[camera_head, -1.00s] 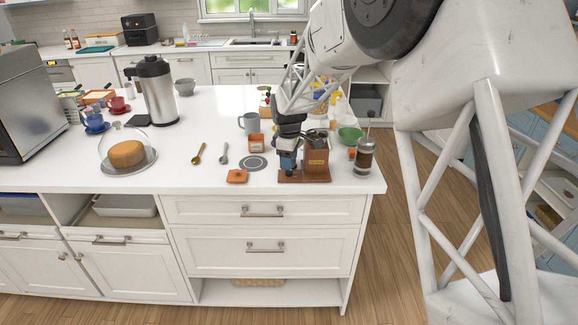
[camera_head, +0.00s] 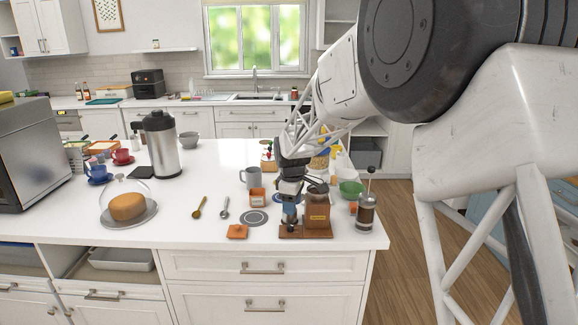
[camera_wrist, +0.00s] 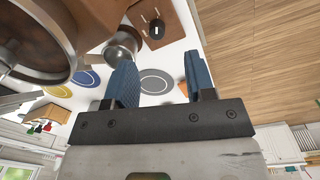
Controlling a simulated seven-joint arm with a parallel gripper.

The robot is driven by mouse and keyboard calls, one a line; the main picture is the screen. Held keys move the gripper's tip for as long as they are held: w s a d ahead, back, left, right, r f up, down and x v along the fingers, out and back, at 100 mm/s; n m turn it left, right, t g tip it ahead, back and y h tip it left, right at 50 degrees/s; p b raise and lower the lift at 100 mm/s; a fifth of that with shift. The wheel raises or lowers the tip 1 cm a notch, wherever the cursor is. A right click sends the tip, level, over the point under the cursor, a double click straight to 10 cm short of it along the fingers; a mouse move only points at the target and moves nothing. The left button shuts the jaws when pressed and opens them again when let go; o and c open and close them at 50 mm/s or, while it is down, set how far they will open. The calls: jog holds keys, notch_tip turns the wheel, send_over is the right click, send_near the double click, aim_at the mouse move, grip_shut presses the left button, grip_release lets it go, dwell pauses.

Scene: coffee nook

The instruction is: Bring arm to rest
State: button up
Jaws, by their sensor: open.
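My gripper (camera_head: 290,218) is at the front right of the white island, close to the left side of the wooden coffee grinder (camera_head: 318,215). In the wrist view its two blue fingers (camera_wrist: 160,82) are apart with nothing between them. A grey ringed disc (camera_head: 254,217) lies on the counter to the left of the gripper; it also shows beyond the fingers in the wrist view (camera_wrist: 155,80). My arm comes in from the upper right. I cannot tell whether the gripper touches the grinder.
A French press (camera_head: 366,214) and a green bowl (camera_head: 351,188) stand right of the grinder. The counter's front centre is clear.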

jog(key=s+d+r+m+t, duration=0.1)
jog(key=s+d+r+m, duration=0.2)
jog(key=s+d+r, duration=0.55)
jog(key=s+d+r+m, duration=0.3)
jog(key=s+m, duration=0.1)
jog(key=s, duration=0.9)
jog(key=s+d+f+m, duration=0.1)
jog(key=s+d+m, duration=0.2)
jog(key=s, duration=1)
jog(key=s+d+f+m+t, duration=0.1)
jog(key=s+d+m, duration=0.2)
jog(key=s, duration=0.9)
jog(key=shift+s+f+m, duration=0.2)
jog(key=shift+s+m, duration=0.2)
jog(key=shift+m, duration=0.4)
